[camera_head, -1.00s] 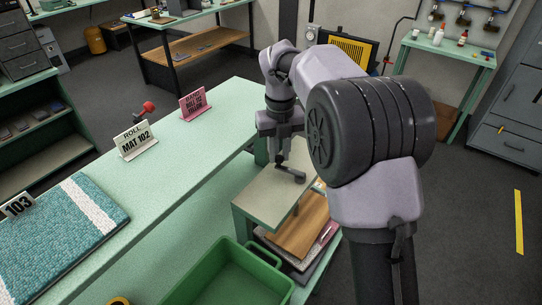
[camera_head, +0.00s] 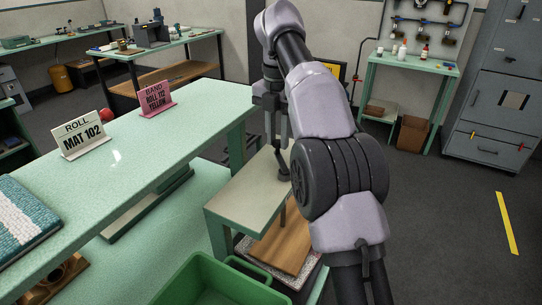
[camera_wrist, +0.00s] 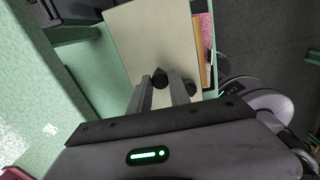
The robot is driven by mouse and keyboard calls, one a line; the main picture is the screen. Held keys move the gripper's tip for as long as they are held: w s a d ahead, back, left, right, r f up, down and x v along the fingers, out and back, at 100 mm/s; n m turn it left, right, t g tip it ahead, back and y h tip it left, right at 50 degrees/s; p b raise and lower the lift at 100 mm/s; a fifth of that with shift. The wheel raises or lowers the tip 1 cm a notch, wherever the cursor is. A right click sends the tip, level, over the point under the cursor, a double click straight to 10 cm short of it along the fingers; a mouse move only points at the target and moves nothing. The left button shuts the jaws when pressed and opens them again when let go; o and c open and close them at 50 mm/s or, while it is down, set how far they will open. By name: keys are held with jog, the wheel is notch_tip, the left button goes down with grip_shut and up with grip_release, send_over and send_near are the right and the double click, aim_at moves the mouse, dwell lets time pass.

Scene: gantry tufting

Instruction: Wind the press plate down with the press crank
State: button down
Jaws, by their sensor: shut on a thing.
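The press stands in the middle of the head view, with a flat pale top (camera_head: 245,197). The wooden press plate (camera_head: 280,248) shows below that top, with a dark screw shaft (camera_head: 283,214) above it. The press plate lies over a speckled layer and seems close to it; I cannot tell whether they touch. The dark press crank (camera_head: 284,174) sits on the pale top. In the wrist view, my gripper (camera_wrist: 162,88) is shut on the round dark crank handle (camera_wrist: 160,78), over the top. My arm hides part of the press on the right.
A green bin (camera_head: 215,283) stands in front of the press. A long green table (camera_head: 135,165) lies left, with a MAT 102 sign (camera_head: 82,136) and a pink band sign (camera_head: 155,98). Open floor (camera_head: 440,220) is on the right, with a yellow stripe (camera_head: 507,222).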

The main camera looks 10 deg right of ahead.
jog(key=shift+s+d+m+b, duration=0.1)
jog(key=shift+d+m+b, duration=0.1)
jog(key=shift+d+m, duration=0.4)
jog(key=shift+w+d+m+b, duration=0.1)
jog(key=shift+d+m+b, duration=0.1)
jog(key=shift+m, duration=0.65)
jog(key=shift+s+d+m+b, duration=0.1)
jog(key=shift+d+m+b, duration=0.1)
jog(key=shift+d+m, duration=0.4)
jog(key=shift+a+m, duration=0.15)
jog(key=shift+m, duration=0.1)
jog(key=c, duration=1.2)
grip_release()
notch_tip(320, 180, up, 18)
jog(key=p, duration=1.7)
jog(key=shift+f, duration=0.25)
